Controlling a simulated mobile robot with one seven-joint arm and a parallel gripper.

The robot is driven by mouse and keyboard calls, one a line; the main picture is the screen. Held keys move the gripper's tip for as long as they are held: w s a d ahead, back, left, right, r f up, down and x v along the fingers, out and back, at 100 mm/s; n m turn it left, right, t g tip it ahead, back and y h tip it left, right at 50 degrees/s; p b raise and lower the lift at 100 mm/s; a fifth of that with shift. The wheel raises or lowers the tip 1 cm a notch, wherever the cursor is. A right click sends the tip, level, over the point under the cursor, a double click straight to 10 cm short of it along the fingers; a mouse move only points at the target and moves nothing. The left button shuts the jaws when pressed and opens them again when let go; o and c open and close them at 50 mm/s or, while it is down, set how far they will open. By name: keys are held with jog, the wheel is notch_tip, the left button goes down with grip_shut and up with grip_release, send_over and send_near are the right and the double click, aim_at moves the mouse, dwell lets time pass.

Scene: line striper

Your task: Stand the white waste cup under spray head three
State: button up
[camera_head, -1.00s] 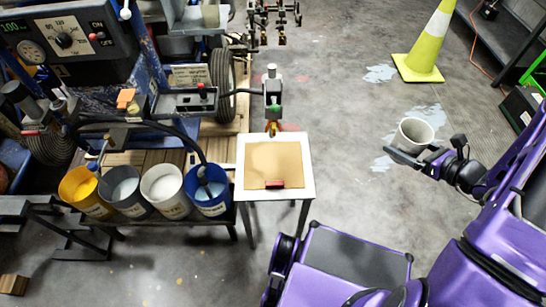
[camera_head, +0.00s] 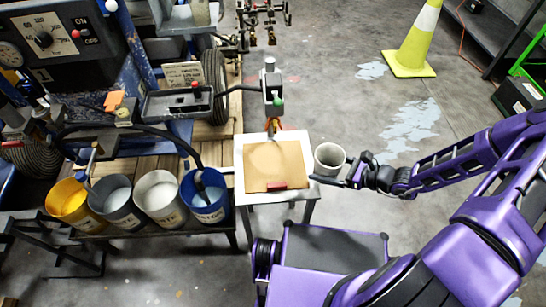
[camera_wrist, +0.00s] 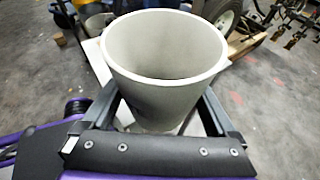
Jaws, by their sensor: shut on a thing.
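The white waste cup (camera_head: 329,160) is held upright in the air at the right edge of the small white table, its mouth facing up. It looks empty. My gripper (camera_head: 332,180) is shut around the cup; in the wrist view the cup (camera_wrist: 165,75) sits between both fingers. More spray heads (camera_head: 262,20) hang farther back. I cannot read which one is number three.
The small white table (camera_head: 243,150) bears a tan board (camera_head: 288,160) with a red block (camera_head: 277,185) at its front. Paint buckets (camera_head: 158,197) stand in a row to its left. A yellow-green cone (camera_head: 414,45) stands at back right. Floor between cone and table is clear.

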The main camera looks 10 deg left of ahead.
aim_at(272, 157)
jog(key=w+a, duration=0.2)
jog(key=a, duration=0.3)
jog(key=w+a, duration=0.1)
jog(key=a, duration=0.4)
jog(key=w+a+b, duration=0.1)
jog(key=w+a, duration=0.1)
jog(key=a, duration=0.3)
jog(key=shift+w+a, duration=0.3)
jog(key=shift+w, duration=0.05)
jog(key=f, duration=0.1)
jog(key=a+f+b, duration=0.1)
jog(key=f, duration=0.1)
jog(key=shift+w, duration=0.2)
jog(key=shift+f, duration=0.25)
jog(key=shift+f, duration=0.15)
jog(key=o, duration=1)
